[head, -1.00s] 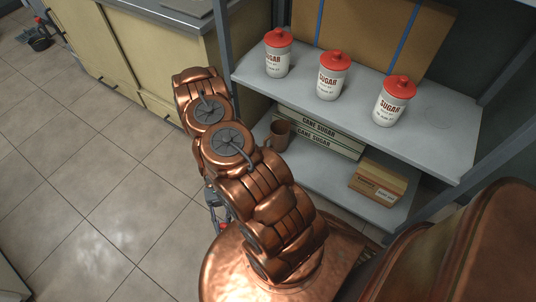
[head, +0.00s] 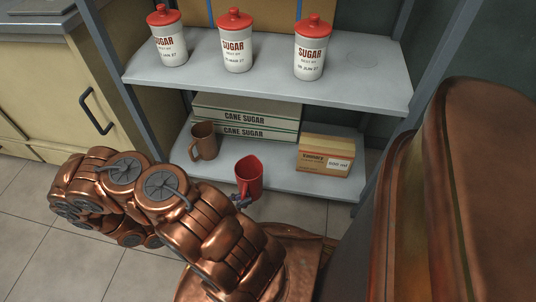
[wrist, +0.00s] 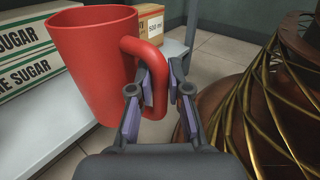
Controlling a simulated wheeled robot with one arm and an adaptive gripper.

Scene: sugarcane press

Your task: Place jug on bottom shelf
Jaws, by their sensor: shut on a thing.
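A red jug (head: 249,176) is held upright by my gripper (head: 241,203) in front of the bottom shelf (head: 285,179). In the wrist view the red jug (wrist: 92,65) fills the upper left, and my gripper (wrist: 158,92) is shut on its handle. In the head view the jug overlaps the shelf's front edge; I cannot tell whether it touches the shelf. A brown mug (head: 204,142) stands on the bottom shelf at the left.
Cane sugar boxes (head: 246,117) lie stacked behind, and a carton (head: 325,154) sits at the shelf's right. The upper shelf (head: 275,81) holds three sugar canisters (head: 236,42). Bare shelf shows between mug and carton. Uprights flank the rack.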

